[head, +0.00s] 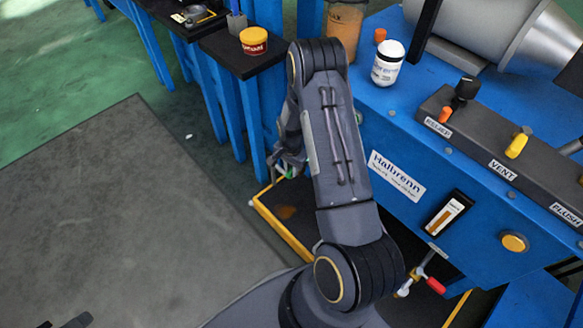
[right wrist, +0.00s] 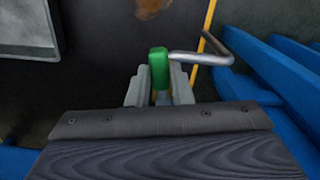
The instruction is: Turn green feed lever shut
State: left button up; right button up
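The green feed lever (right wrist: 158,68) shows in the right wrist view as a green grip standing between the two fingers of my right gripper (right wrist: 160,85). The fingers lie close against both its sides and look shut on it. In the head view my right gripper (head: 288,168) is at the left side of the blue machine, low beside its frame, with a bit of green at its fingers. My arm hides most of that spot. Only a small dark part, likely of my left gripper (head: 77,321), shows at the bottom left edge; its fingers cannot be made out.
A bent metal rod (right wrist: 205,57) passes close to the lever's right. A red-handled lever (head: 435,285) is low on the machine. The blue machine (head: 470,190) carries a panel with knobs, a white jar (head: 388,63) and an orange cap. Grey floor matting (head: 120,220) is clear at left.

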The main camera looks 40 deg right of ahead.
grip_shut()
jog(key=shift+s, duration=0.1)
jog(key=shift+s+d+n, duration=0.3)
jog(key=shift+s+n, duration=0.1)
jog(key=shift+n, duration=0.9)
jog(key=shift+s+d+n, duration=0.35)
jog(key=shift+s+n, duration=0.1)
jog(key=shift+n, duration=0.85)
jog(key=shift+s+d+n, duration=0.3)
jog(key=shift+s+n, duration=0.1)
jog(key=shift+n, duration=0.9)
jog(key=o, duration=0.5)
grip_release()
